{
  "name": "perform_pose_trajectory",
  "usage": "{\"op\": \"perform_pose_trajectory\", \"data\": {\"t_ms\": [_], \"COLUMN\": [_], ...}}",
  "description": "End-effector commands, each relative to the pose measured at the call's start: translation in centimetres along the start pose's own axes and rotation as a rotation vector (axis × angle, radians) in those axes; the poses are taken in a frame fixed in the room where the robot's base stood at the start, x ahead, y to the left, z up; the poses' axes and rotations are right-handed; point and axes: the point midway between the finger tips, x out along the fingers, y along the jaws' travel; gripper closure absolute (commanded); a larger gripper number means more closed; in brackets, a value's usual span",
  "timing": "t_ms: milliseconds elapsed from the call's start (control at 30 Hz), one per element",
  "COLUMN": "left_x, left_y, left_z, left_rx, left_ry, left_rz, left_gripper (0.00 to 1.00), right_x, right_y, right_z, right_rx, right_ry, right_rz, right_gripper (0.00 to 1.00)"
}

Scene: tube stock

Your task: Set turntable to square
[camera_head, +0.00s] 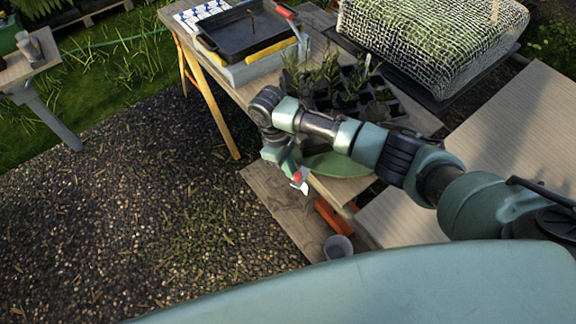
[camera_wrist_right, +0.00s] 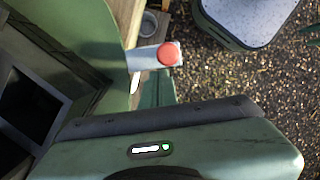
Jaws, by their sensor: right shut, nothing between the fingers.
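The turntable is a green round disc (camera_head: 338,164) at the near end of the wooden bench, partly hidden by my right arm; its edge also shows in the right wrist view (camera_wrist_right: 113,25). A pale tab with a red round knob (camera_wrist_right: 168,54) sticks out past its rim. The red knob shows in the head view (camera_head: 297,177) too. My right gripper (camera_head: 290,168) is shut and empty, beside the rim and close to the tab; I cannot tell whether it touches. A black seedling tray (camera_head: 395,107) stands by the disc; I cannot tell whether it rests on it.
A netted bale (camera_head: 425,40) stands at the back right, with a pale wooden top (camera_head: 505,130) in front. A grey pot (camera_head: 338,246) is below the bench. Gravel (camera_head: 130,200) at left is clear.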

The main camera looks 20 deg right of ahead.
Motion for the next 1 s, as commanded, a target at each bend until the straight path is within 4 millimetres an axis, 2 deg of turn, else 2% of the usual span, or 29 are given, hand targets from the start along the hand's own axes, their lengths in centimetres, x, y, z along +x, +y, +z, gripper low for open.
{"op": "perform_pose_trajectory", "data": {"t_ms": [200,433,600,1000], "left_x": [-4.5,-8.2,-9.1,-9.0], "left_y": [-0.1,-0.1,-0.1,-0.2], "left_z": [-0.4,-0.8,-0.8,-0.8], "left_rx": [0.0,0.0,0.0,-0.001], "left_ry": [0.0,0.001,0.001,0.0], "left_rz": [0.0,0.0,0.0,0.0], "left_gripper": [0.57,0.57,0.57,0.57], "right_x": [0.0,1.3,2.2,2.8], "right_y": [-0.2,0.2,0.6,0.8], "right_z": [3.9,8.5,10.4,10.8], "right_rx": [-0.114,-0.291,-0.373,-0.384], "right_ry": [-0.007,-0.007,-0.004,-0.012], "right_rz": [0.027,0.072,0.092,0.096], "right_gripper": [1.0,1.0,1.0,1.0]}}
